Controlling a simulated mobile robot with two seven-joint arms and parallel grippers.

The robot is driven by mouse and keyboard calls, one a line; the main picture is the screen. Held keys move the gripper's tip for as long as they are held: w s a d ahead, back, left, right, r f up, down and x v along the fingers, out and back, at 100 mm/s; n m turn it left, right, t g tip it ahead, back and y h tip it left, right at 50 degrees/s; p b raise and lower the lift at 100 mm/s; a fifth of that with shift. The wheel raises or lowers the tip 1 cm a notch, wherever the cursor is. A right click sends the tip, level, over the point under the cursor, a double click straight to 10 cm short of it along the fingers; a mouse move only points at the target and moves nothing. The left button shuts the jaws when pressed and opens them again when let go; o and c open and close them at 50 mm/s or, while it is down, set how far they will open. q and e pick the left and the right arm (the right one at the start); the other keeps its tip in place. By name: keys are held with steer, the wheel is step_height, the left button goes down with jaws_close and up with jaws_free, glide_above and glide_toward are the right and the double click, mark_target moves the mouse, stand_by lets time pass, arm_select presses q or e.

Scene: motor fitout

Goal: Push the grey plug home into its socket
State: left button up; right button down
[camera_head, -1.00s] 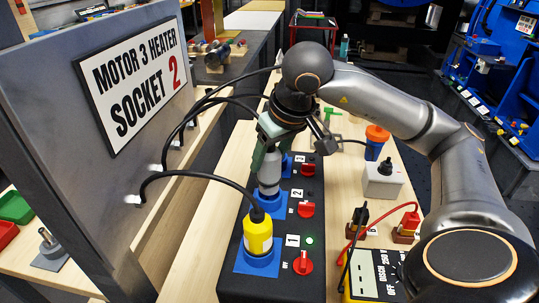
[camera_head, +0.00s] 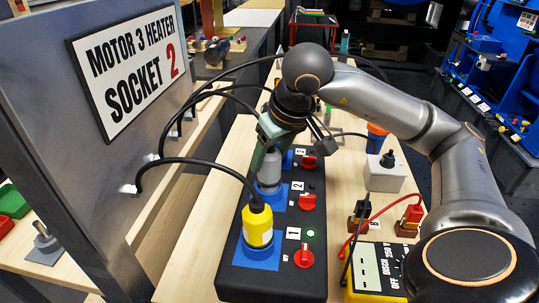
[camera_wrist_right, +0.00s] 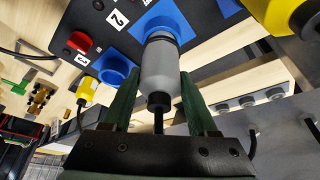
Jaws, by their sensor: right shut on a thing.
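The grey plug (camera_head: 269,168) stands upright at the blue socket marked 2 (camera_head: 279,202), the middle one on the black panel. My right gripper (camera_head: 264,145) is shut on it from above. In the right wrist view the plug (camera_wrist_right: 160,75) sits between the two green fingers (camera_wrist_right: 160,105), with its black cable gland towards the wrist. Its far end, with a dark ring, meets the blue socket plate (camera_wrist_right: 182,14). How deep it sits cannot be told. My left gripper is not in view.
A yellow plug (camera_head: 258,228) stands in socket 1, close in front. Red switches (camera_head: 303,255) line the panel's right side. A sign board (camera_head: 125,75) rises at left, with black cables arching from it. A yellow meter (camera_head: 375,275) and a white box (camera_head: 384,177) stand right.

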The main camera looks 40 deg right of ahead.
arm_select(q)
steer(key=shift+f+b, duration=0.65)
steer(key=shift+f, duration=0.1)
arm_select(e)
steer(key=shift+f, duration=0.8)
steer(key=shift+c, duration=0.5)
jaws_free()
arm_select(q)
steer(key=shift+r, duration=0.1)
arm_select(e)
steer(key=shift+s+r, duration=0.15)
steer(key=shift+r, duration=0.4)
arm_select(q)
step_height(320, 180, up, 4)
steer(key=p, duration=0.4)
arm_select(e)
steer(key=v, duration=1.1)
steer(key=shift+r, duration=0.2)
steer(key=shift+s, duration=0.1)
